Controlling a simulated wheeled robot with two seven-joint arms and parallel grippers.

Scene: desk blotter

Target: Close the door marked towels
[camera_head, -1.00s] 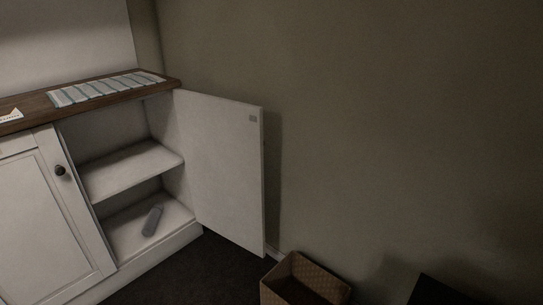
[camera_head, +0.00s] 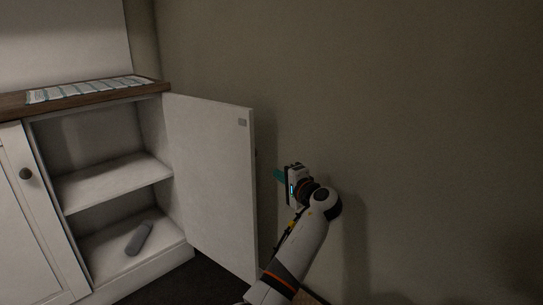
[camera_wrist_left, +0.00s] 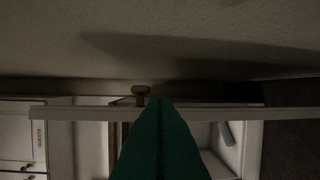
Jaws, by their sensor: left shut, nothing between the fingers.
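The white cabinet door (camera_head: 210,180) stands wide open, swung out toward the wall on the right. Its inner face shows in the head view, and no towels marking can be seen on it. In the wrist view the door is seen edge-on as a pale bar (camera_wrist_left: 225,114), with a round knob (camera_wrist_left: 141,90) on its far side. My left gripper (camera_head: 279,175) is beyond the door's free edge, between door and wall. Its teal fingers (camera_wrist_left: 160,135) are shut and empty, pointing toward the door edge near the knob. Contact with the door cannot be told.
The open cabinet has a middle shelf (camera_head: 115,181) and a grey cylinder (camera_head: 139,238) on its floor. A striped cloth (camera_head: 88,90) lies on the wooden top (camera_head: 14,105). The bare wall (camera_head: 420,120) is close behind my left gripper. A closed door with a knob (camera_head: 26,174) is at left.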

